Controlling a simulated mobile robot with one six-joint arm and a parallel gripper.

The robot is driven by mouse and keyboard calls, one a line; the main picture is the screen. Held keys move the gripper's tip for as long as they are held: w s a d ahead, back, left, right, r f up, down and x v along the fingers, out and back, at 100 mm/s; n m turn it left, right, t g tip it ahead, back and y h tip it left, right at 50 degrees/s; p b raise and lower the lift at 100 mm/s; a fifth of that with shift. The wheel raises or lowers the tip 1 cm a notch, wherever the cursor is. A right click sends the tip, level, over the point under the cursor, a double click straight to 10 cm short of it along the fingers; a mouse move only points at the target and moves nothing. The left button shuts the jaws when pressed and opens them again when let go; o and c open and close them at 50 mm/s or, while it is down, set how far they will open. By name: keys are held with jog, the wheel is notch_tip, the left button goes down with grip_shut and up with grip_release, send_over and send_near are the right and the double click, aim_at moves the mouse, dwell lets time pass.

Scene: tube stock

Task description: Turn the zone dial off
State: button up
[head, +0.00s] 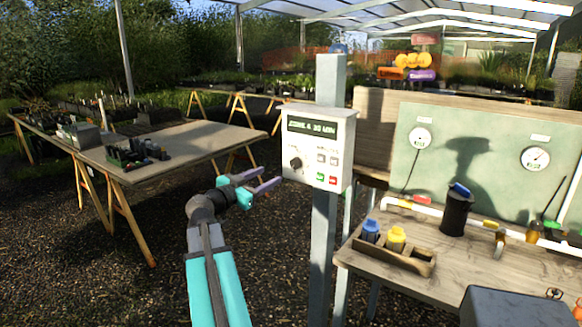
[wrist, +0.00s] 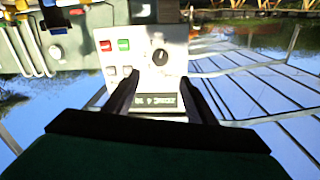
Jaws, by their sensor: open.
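The zone dial (head: 296,163) is a round dark knob on the left of the white control box (head: 340,127), which is fixed to a grey post. The dial also shows in the upside-down wrist view (wrist: 160,57), with a pale pointer mark. The box's lit display (head: 311,128) reads a zone and what looks like 30 MIN; the zone number is hard to read. My gripper (head: 271,178) is open and empty in front of the box, a little left of and below the dial. In the wrist view, the dial lies beyond and between the fingertips (wrist: 161,75), apart from them.
Two grey buttons, a green one and a red one (head: 333,180) sit right of the dial. A wooden workbench (head: 460,275) with blue and yellow items in a wooden tray (head: 420,265) stands right of the post. Another table (head: 180,160) stands left. Gravel between is clear.

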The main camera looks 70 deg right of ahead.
aim_at(294, 164)
jog(key=shift+d, duration=0.1)
jog(key=shift+p+x, duration=2.05)
jog(key=shift+x, duration=4.75)
jog(key=shift+f, duration=0.1)
jog(key=shift+c, duration=0.2)
jog(key=c, duration=1)
